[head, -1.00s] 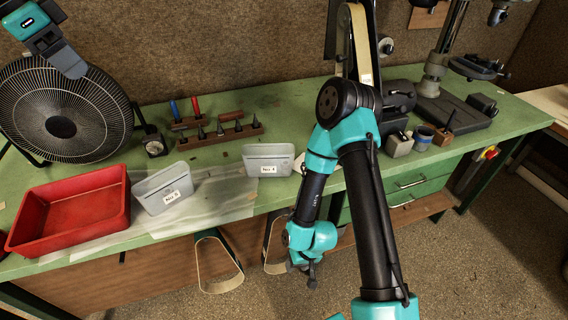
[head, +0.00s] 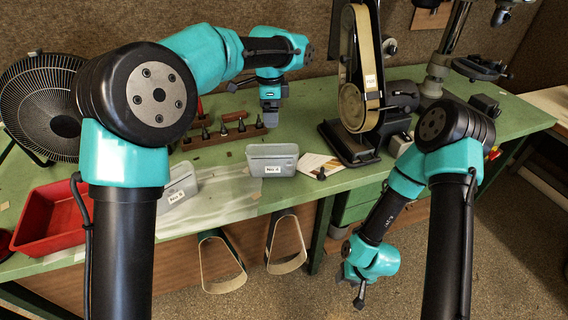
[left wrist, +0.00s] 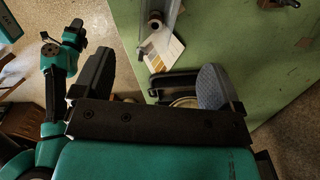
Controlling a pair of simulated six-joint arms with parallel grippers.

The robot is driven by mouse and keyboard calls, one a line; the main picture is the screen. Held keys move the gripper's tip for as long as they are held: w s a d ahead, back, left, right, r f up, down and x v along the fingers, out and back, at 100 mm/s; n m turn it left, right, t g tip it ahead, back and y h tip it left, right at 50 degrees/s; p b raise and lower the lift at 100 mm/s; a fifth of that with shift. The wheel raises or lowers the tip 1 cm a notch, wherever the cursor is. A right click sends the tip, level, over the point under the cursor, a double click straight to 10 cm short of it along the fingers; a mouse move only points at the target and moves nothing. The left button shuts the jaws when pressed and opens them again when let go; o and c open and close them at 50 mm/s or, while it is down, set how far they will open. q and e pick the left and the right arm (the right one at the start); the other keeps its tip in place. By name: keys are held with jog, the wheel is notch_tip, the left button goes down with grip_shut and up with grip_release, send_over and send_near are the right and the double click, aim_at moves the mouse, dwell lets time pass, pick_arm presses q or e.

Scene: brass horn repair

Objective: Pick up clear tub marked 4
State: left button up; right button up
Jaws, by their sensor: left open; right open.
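A translucent grey tub (head: 272,160), its small label seeming to end in 4, stands upright near the bench's front edge in the head view. A similar tub (head: 180,185) with another label stands to its left, partly behind my left arm. My left gripper (head: 270,118) points down, open and empty, above and behind the labelled-4 tub, apart from it. In the left wrist view its jaws (left wrist: 155,88) are spread. What seems to be that tub's side (left wrist: 177,12) shows at the top edge. My right gripper (head: 360,300) hangs low in front of the bench, open.
A paper card (head: 322,163) and a small dark cone lie right of the tub. A belt sander (head: 362,100) stands close behind. A rack of tips (head: 225,132) lies behind left. A red tray (head: 50,222) and a fan (head: 35,100) are at the left.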

aim_at(272, 156)
pick_arm(q)
jog(key=shift+a+f, duration=0.1)
notch_tip(272, 156, down, 12)
dwell(0.7)
jog(key=shift+f, duration=2.6)
jog(key=shift+c, duration=0.5)
jog(key=c, duration=0.9)
